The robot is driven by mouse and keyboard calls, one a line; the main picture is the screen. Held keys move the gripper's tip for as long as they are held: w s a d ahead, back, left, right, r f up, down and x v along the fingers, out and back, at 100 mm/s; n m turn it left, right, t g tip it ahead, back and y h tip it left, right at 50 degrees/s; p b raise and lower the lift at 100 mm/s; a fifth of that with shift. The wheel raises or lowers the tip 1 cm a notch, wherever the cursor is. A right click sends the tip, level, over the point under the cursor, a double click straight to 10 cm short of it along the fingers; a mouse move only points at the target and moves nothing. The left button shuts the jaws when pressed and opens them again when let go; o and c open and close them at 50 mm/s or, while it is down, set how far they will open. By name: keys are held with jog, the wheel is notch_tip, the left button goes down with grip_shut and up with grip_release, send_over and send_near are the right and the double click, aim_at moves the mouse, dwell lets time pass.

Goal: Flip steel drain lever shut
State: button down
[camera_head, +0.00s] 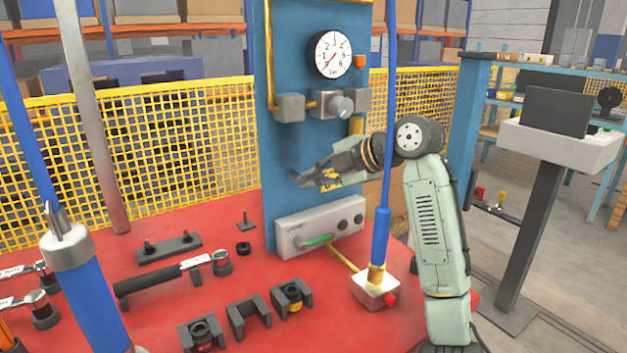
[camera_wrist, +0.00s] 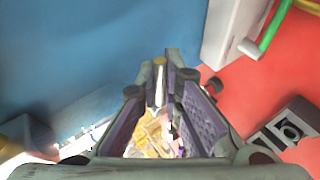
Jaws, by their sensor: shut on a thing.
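My gripper (camera_head: 303,180) is in front of the blue panel, above the grey box, with its fingers pointing left. In the wrist view its fingertips (camera_wrist: 164,60) are close together, shut on a thin tan-tipped piece (camera_wrist: 159,66). Most of that piece is hidden by the fingers, and I cannot tell for certain that it is the steel drain lever. The grey box (camera_head: 345,220) carries a green handle (camera_head: 318,240). In the wrist view the green handle (camera_wrist: 271,30) is at the upper right, with a pale stub (camera_wrist: 249,48) beside it.
The blue panel (camera_head: 295,60) carries a gauge (camera_head: 333,54) and grey fittings (camera_head: 341,105). A blue post (camera_head: 382,235) stands in front of my arm. Black brackets (camera_head: 248,315) and a torque wrench (camera_head: 165,277) lie on the red surface. Yellow mesh (camera_head: 190,140) stands behind.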

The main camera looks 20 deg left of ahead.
jog(key=shift+r+n+t+h, duration=0.15)
jog(key=shift+n+t+h, duration=0.15)
dwell(0.4)
jog(key=c, duration=1.7)
grip_release()
jog(key=v, duration=1.2)
jog(key=shift+d, duration=0.1)
